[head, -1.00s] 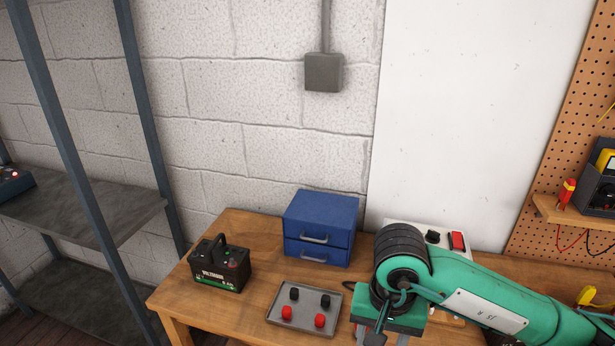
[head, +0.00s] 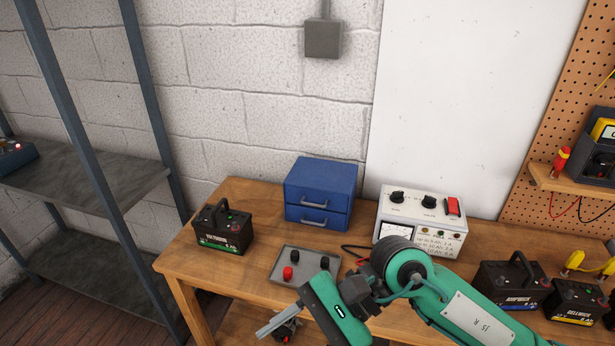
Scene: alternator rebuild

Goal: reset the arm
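My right arm (head: 465,315) comes in from the lower right, green with dark joints. Its gripper (head: 268,330) is at the bottom middle, in front of the grey tray, with a grey finger pointing down and left. The green gripper body hides part of the finger area, so I cannot tell whether it is open or shut. A dark item with a red spot shows just beside the finger, partly cut off by the frame. I cannot tell if it is held. My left gripper is not in view.
On the wooden bench (head: 240,195) are a battery (head: 223,230), a blue drawer box (head: 320,195), a grey tray (head: 283,252) with red and black caps, and a white control box (head: 425,220). More batteries (head: 513,285) stand at right. A shelf (head: 80,185) is at left.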

